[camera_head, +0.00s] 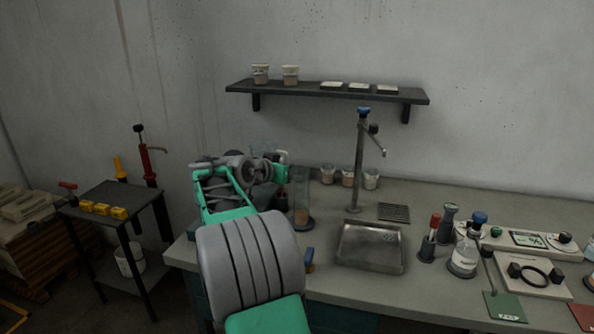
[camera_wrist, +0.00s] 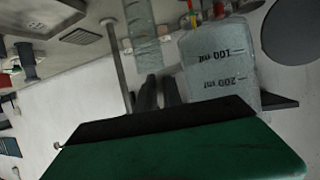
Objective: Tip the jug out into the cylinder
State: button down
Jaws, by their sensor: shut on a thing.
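The clear jug (camera_wrist: 218,62), marked 100 ml and 200 ml, fills the upper right of the wrist view. Its print appears upside down there, as does the room. My gripper (camera_wrist: 160,92) is shut on the jug; the exact grip is partly hidden. In the head view my arm hides most of the jug. The tall clear cylinder (camera_head: 302,190) stands upright on the bench on a dark base, just right of my gripper (camera_head: 281,172). Orange-brown contents show low in it. The cylinder also shows beside the jug in the wrist view (camera_wrist: 142,34). No stream is visible.
Several small cups (camera_head: 348,177) stand behind the cylinder. A tap post (camera_head: 356,165) and a metal tray (camera_head: 371,246) are to its right. A wall shelf (camera_head: 330,93) hangs above. Bottles and instruments fill the bench's right side.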

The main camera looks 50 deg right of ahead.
jog(key=shift+s+r+m+t+y+p, duration=0.15)
jog(key=shift+r+m+t+y+p, duration=0.3)
jog(key=shift+r+y+p, duration=0.45)
jog(key=shift+f, duration=0.15)
jog(key=shift+d+m+y+p, duration=0.2)
jog(key=shift+m+y+p, duration=0.1)
jog(key=shift+m+p, duration=0.1)
jog(key=t+y+p, duration=0.1)
jog(key=m+y+p, duration=0.1)
jog(key=m+t+y+p, duration=0.1)
jog(key=p, duration=0.1)
jog(key=shift+s+d+r+t+y, duration=0.1)
jog(key=shift+s+r+t+y, duration=0.15)
jog(key=shift+t+y, duration=0.15)
jog(key=shift+w+a+f+m+t+y+p, duration=0.3)
jog(key=shift+f+m+y+p, duration=0.15)
jog(key=shift+y+p, duration=0.2)
dwell(0.3)
